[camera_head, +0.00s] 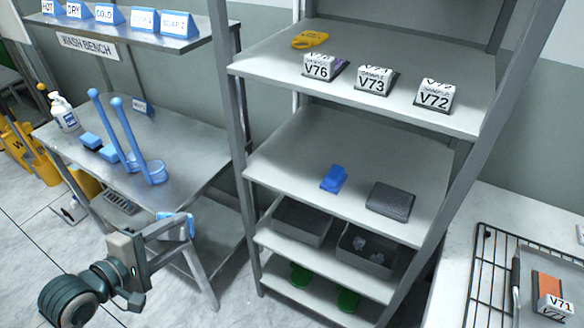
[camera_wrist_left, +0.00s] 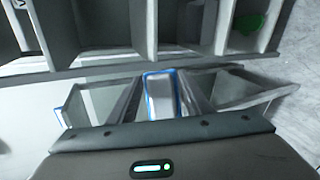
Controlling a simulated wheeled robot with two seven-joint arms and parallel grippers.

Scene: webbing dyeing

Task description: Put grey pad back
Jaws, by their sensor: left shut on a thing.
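A dark grey pad (camera_head: 390,200) lies flat on the right part of the rack's middle shelf (camera_head: 290,165). A blue pad (camera_head: 333,178) lies to its left on the same shelf. My left gripper (camera_head: 176,228) is low in front of the wash bench, well apart from the grey pad. It is shut on a small blue-edged thing (camera_head: 188,222); in the left wrist view, the blue-edged thing (camera_wrist_left: 161,95) has a pale, greyish middle and sits between the fingers. My right gripper is out of view.
Grey bins (camera_head: 365,262) stand below the middle shelf. The wash bench (camera_head: 190,175) holds a soap bottle, sponges and tall blue-handled tools. A wire rack (camera_head: 490,270) is at right.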

